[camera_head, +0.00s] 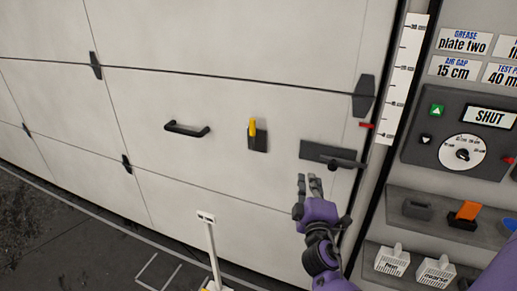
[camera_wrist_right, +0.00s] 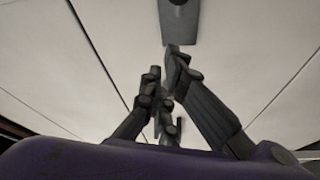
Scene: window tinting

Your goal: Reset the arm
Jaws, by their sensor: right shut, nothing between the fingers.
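My right gripper (camera_head: 308,181) is in the lower middle right of the head view, at the end of my purple arm. Its fingers point up toward the white panelled door (camera_head: 250,88), just below the dark handle plate (camera_head: 330,154). The fingers are shut and empty, and they look apart from the plate. The right wrist view also shows the dark fingers (camera_wrist_right: 166,76) close together, with a dark plate (camera_wrist_right: 178,20) beyond their tips. My left gripper is in neither view.
The door also carries a black pull handle (camera_head: 186,129) and a yellow lever (camera_head: 253,127). At right are a control panel (camera_head: 425,110) with a dial and a "SHUT" label, a white scale strip (camera_head: 403,70), and shelves with an orange-topped item (camera_head: 466,212). A white post (camera_head: 212,250) stands below.

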